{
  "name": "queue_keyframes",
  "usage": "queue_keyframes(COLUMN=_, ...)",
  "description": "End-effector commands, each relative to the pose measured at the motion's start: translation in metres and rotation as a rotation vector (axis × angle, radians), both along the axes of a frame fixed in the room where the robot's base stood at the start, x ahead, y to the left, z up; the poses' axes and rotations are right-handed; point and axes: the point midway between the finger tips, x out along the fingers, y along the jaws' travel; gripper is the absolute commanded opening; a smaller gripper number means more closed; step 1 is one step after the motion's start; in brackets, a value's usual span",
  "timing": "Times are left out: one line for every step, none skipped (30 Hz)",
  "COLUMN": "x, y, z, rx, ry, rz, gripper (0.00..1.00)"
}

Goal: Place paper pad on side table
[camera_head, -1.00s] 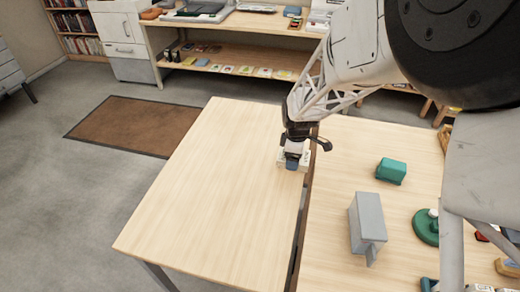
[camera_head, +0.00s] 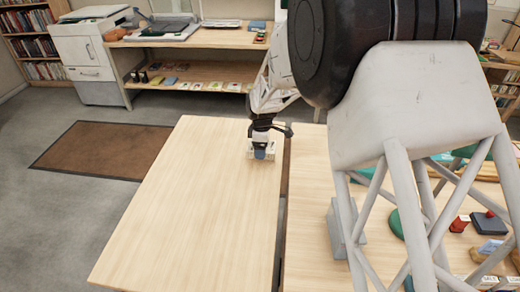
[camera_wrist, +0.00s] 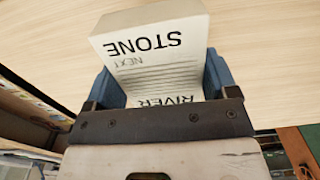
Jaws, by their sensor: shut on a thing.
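The paper pad (camera_wrist: 155,50) is a thick white block with printed words such as STONE, NEXT and RIVER. My gripper (camera_wrist: 160,85) is shut on it, with a blue finger on each side. In the head view my gripper (camera_head: 262,150) is at the far right edge of the bare pale wood table on the left, the side table (camera_head: 195,200). The pad (camera_head: 251,154) shows there as a small white patch, partly hidden by the gripper. I cannot tell whether it touches the tabletop.
A brown mat (camera_head: 100,148) and a shelf desk (camera_head: 195,65) are behind. The left tabletop is clear.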

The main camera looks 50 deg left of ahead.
Motion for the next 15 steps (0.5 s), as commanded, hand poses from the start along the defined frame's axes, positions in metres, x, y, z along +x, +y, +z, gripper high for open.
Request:
queue_keyframes(x=0.003, y=0.005, z=-0.001, rx=0.0, ry=0.0, rz=0.0, gripper=0.53)
queue_keyframes(x=0.004, y=0.008, z=-0.001, rx=0.0, ry=0.0, rz=0.0, gripper=0.53)
queue_keyframes(x=0.006, y=0.011, z=-0.002, rx=0.0, ry=0.0, rz=0.0, gripper=0.53)
queue_keyframes(x=0.007, y=0.013, z=-0.002, rx=0.0, ry=0.0, rz=0.0, gripper=0.53)
queue_keyframes(x=0.008, y=0.015, z=-0.002, rx=0.0, ry=0.0, rz=0.0, gripper=0.53)
queue_keyframes(x=0.009, y=0.017, z=-0.002, rx=0.0, ry=0.0, rz=0.0, gripper=0.53)
queue_keyframes(x=0.01, y=0.018, z=-0.002, rx=0.0, ry=0.0, rz=0.0, gripper=0.53)
queue_keyframes(x=0.01, y=0.018, z=-0.002, rx=0.0, ry=0.0, rz=0.0, gripper=0.53)
queue_keyframes(x=0.01, y=0.019, z=-0.002, rx=0.0, ry=0.0, rz=0.0, gripper=0.53)
queue_keyframes(x=0.011, y=0.019, z=-0.002, rx=0.0, ry=0.0, rz=0.0, gripper=0.53)
queue_keyframes(x=0.011, y=0.019, z=-0.002, rx=0.0, ry=0.0, rz=0.0, gripper=0.53)
queue_keyframes(x=0.011, y=0.019, z=-0.002, rx=0.0, ry=0.0, rz=0.0, gripper=0.53)
queue_keyframes(x=0.011, y=0.019, z=-0.002, rx=0.0, ry=0.0, rz=0.0, gripper=0.53)
queue_keyframes(x=0.011, y=0.019, z=-0.002, rx=0.0, ry=0.0, rz=0.0, gripper=0.53)
queue_keyframes(x=0.011, y=0.019, z=-0.002, rx=0.0, ry=0.0, rz=0.0, gripper=0.53)
